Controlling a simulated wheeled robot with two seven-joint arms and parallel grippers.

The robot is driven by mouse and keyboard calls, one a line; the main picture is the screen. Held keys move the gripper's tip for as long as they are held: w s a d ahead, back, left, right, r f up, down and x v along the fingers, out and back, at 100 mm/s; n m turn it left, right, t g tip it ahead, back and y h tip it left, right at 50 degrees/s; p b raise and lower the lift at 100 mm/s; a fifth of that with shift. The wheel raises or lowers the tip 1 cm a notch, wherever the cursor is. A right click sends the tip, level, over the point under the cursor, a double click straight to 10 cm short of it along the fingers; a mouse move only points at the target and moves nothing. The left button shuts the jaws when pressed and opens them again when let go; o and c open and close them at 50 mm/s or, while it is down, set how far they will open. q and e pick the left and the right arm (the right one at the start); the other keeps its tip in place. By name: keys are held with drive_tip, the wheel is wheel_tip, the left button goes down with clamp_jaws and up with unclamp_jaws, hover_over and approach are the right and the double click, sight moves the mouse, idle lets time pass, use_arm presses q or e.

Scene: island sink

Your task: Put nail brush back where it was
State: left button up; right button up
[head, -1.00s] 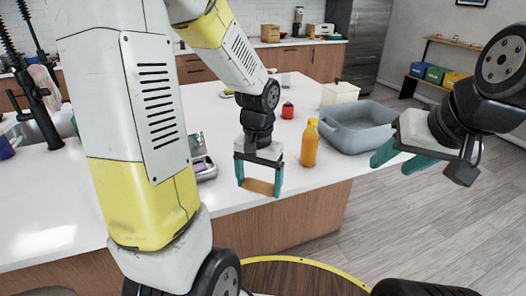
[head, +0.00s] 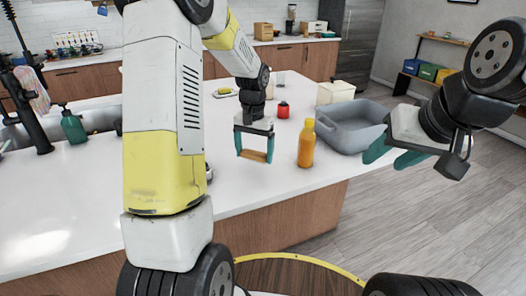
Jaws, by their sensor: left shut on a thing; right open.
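My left gripper (head: 254,154) points down over the island counter, its teal fingers shut on the nail brush (head: 253,156). The brush is a small tan wooden block held level between the fingertips. I cannot tell exactly how high it is above the counter. My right gripper (head: 396,156) is open and empty at the right, beside the grey basin and past the counter's edge.
An orange bottle (head: 306,146) stands just right of my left gripper, with a grey basin (head: 350,126) beyond it. The sink (head: 98,118) and a green soap dispenser (head: 73,128) are at left. The front left counter is clear.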

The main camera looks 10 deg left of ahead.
sight(255, 161)
use_arm(q)
drive_tip(key=shift+w+a+f, duration=0.1)
drive_tip(key=shift+w+f, duration=0.1)
drive_tip(key=shift+w, duration=0.15)
drive_tip(key=shift+f, duration=1.6)
drive_tip(key=shift+f, duration=0.15)
drive_tip(key=o, duration=1.1)
drive_tip(key=shift+o, duration=0.2)
